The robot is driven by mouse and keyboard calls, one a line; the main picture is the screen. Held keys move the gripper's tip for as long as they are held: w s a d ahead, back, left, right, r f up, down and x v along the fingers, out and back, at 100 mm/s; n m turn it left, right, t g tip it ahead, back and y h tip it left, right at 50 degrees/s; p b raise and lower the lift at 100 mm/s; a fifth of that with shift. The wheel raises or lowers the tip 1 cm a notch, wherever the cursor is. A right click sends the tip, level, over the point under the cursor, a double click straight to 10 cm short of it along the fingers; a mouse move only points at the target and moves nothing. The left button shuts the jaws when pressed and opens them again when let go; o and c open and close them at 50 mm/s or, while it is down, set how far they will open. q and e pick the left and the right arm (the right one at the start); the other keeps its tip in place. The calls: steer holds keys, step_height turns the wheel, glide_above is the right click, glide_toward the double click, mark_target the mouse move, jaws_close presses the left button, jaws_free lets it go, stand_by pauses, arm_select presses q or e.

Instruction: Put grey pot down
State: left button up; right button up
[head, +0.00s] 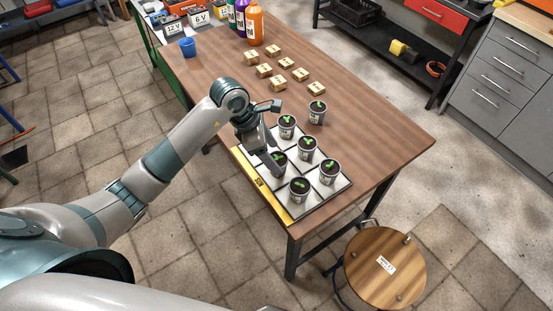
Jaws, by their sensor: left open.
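Several small grey pots with dark soil and green sprouts stand upright on and near a tray with square cells (313,206). My left gripper (268,158) is open, low over the left part of the tray, with its fingers beside the left grey pot (280,168). I cannot tell whether they touch it. Other pots on the tray are the back one (287,130), the middle one (307,151), the right one (328,175) and the front one (299,193). One more grey pot (317,114) stands on the bare table behind the tray. My right gripper is not in view.
The tray lies at the near end of the wooden table (375,145). Several wooden blocks (282,63), a blue cup (187,47) and bottles (255,25) stand further back. The table's right side is clear. A round stool (375,285) stands by the near corner.

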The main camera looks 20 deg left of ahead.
arm_select(q)
steer(key=b+v, duration=0.1)
steer(key=v, duration=0.7)
steer(key=shift+b, duration=0.4)
